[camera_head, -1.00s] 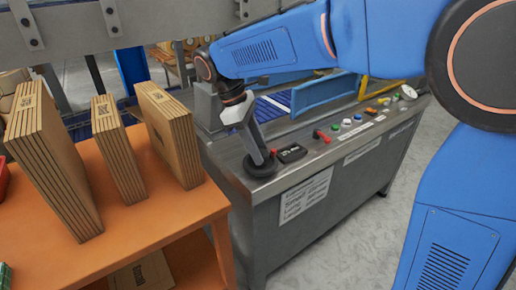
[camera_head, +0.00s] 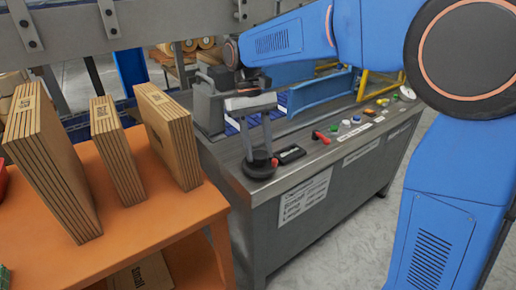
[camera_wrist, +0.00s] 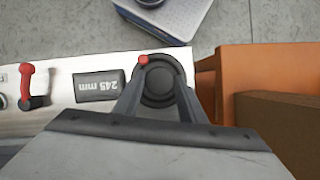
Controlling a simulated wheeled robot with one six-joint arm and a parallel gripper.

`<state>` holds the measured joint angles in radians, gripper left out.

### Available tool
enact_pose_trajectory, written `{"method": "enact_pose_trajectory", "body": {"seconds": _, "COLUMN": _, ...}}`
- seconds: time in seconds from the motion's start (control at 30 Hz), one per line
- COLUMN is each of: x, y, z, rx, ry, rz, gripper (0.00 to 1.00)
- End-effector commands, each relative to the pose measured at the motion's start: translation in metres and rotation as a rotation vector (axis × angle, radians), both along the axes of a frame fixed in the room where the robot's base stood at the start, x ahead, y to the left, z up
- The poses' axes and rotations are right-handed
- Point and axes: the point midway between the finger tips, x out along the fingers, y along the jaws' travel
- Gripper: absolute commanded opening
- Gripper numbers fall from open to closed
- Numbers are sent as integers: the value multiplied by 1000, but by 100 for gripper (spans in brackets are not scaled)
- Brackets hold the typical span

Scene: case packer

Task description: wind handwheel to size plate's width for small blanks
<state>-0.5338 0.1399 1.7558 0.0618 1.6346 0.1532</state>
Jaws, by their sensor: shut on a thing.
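The handwheel (camera_head: 260,168) is a dark round disc lying flat on the near left corner of the grey machine top. It also shows in the wrist view (camera_wrist: 160,94), with a small red knob (camera_wrist: 144,60) at its rim. My gripper (camera_head: 261,152) points down at the wheel, its two fingers shut on it from either side. The fingers also show in the wrist view (camera_wrist: 160,80). The display (camera_wrist: 98,87) beside the wheel reads 245 mm, upside down there. The white size plate (camera_head: 303,196) is on the machine's front; its small and large lines are too blurred to read fully.
A red-handled lever (camera_head: 321,136) and several coloured buttons (camera_head: 346,122) line the machine top to the right. An orange table (camera_head: 150,220) stands close on the left with upright cardboard blanks (camera_head: 117,150). The grey floor in front of the machine looks clear.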

Motion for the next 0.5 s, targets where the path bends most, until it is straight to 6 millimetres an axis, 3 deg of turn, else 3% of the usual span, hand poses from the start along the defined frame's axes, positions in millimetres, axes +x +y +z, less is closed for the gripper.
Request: {"method": "enact_pose_trajectory", "body": {"seconds": 0.5, "x": 1, "y": -4, "z": 0, "rx": 1, "ry": -2, "rz": -420, "gripper": 15}}
